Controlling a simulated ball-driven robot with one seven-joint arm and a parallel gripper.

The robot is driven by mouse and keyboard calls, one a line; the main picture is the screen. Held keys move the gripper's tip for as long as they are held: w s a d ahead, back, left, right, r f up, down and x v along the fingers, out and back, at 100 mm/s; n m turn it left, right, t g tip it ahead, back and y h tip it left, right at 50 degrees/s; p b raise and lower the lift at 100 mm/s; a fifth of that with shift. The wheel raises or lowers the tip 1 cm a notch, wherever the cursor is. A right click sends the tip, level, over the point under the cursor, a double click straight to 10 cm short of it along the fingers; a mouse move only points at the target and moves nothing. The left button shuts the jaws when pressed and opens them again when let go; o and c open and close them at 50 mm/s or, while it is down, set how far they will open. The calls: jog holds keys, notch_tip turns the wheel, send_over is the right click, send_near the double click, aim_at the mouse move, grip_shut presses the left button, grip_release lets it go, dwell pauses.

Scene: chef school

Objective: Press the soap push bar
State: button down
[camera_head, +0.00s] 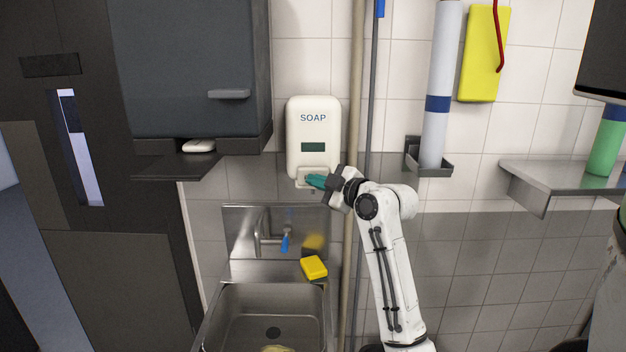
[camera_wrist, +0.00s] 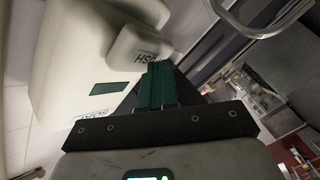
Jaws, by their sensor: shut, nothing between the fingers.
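The white soap dispenser (camera_head: 314,132) hangs on the tiled wall above the sink, with "SOAP" printed near its top and a dark green window. Its push bar (camera_head: 305,173) sticks out at the bottom. My gripper (camera_head: 310,180) is shut and empty, its teal fingertips at the front of the push bar. In the wrist view the shut fingers (camera_wrist: 157,80) point at the push bar (camera_wrist: 138,48), and their tips overlap its lettered face. I cannot tell whether they touch it or whether the bar is pressed in. The dispenser body (camera_wrist: 90,70) fills the left of that view.
Below is a steel sink (camera_head: 268,310) with a tap (camera_head: 268,236) and a yellow sponge (camera_head: 314,267) on its ledge. A vertical pipe (camera_head: 354,120) runs just right of the dispenser. A dark cabinet (camera_head: 185,70) stands to the left, and a steel shelf (camera_head: 550,180) to the right.

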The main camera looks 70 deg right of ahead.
jog(key=shift+w+d, duration=0.2)
jog(key=shift+d, duration=0.35)
dwell(0.5)
jog(key=shift+a, duration=0.15)
dwell(0.3)
jog(key=shift+s+a, duration=0.25)
jog(key=shift+a, duration=0.3)
jog(key=shift+s+a, duration=0.25)
jog(key=shift+a, duration=0.25)
jog(key=shift+a, duration=0.1)
jog(key=shift+s+a, duration=0.3)
jog(key=shift+a, duration=0.45)
jog(key=shift+s+a, duration=0.35)
jog(key=shift+a, duration=0.4)
jog(key=shift+s+a, duration=0.3)
jog(key=shift+a, duration=0.45)
jog(key=shift+f, duration=0.1)
